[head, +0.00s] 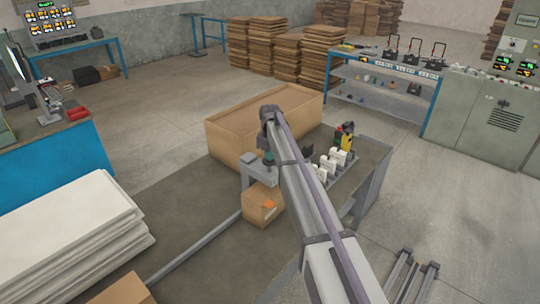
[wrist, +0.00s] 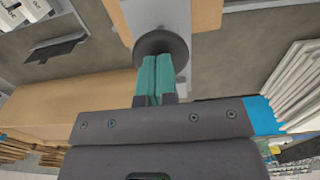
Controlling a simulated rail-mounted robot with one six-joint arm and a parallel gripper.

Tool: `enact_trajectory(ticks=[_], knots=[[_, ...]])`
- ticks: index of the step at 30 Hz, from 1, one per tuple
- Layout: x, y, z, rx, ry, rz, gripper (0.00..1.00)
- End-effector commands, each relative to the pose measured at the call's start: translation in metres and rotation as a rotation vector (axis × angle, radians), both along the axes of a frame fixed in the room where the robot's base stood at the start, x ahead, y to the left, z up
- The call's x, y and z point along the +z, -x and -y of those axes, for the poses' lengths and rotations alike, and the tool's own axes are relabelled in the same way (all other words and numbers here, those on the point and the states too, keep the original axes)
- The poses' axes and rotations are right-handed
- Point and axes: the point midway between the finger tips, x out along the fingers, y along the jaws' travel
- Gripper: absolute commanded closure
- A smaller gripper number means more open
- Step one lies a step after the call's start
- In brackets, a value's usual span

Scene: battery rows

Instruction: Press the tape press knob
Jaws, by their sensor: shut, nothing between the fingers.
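The tape press (head: 255,168) is a grey bracket on the bench, with a cardboard box (head: 262,208) under it. Its knob is a dark round disc in the wrist view (wrist: 162,42), on a light grey arm (wrist: 162,14). My gripper (head: 268,159) is over the press in the head view, mostly hidden by my arm. In the wrist view my gripper (wrist: 156,58) has its teal fingers shut together and empty. The fingertips overlap the middle of the knob; I cannot tell whether they touch it.
A large open cardboard box (head: 232,137) stands behind the press. White blocks (head: 331,162) and a yellow-black tool (head: 347,136) stand to the right, near my arm. A stack of white sheets (head: 70,232) lies at the left. The dark bench top (head: 190,225) in front is mostly clear.

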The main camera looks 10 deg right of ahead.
Motion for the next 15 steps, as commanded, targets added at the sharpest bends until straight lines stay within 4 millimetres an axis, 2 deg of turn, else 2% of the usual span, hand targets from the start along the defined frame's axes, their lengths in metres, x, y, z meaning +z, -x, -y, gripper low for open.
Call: enact_trajectory(ticks=[1,10,15], knots=[[-0.004,0.0,0.0,0.0,0.0,0.0,1.0],[-0.003,0.0,0.0,0.0,0.0,0.0,1.0],[-0.027,0.0,0.0,0.0,0.0,0.0,1.0]])
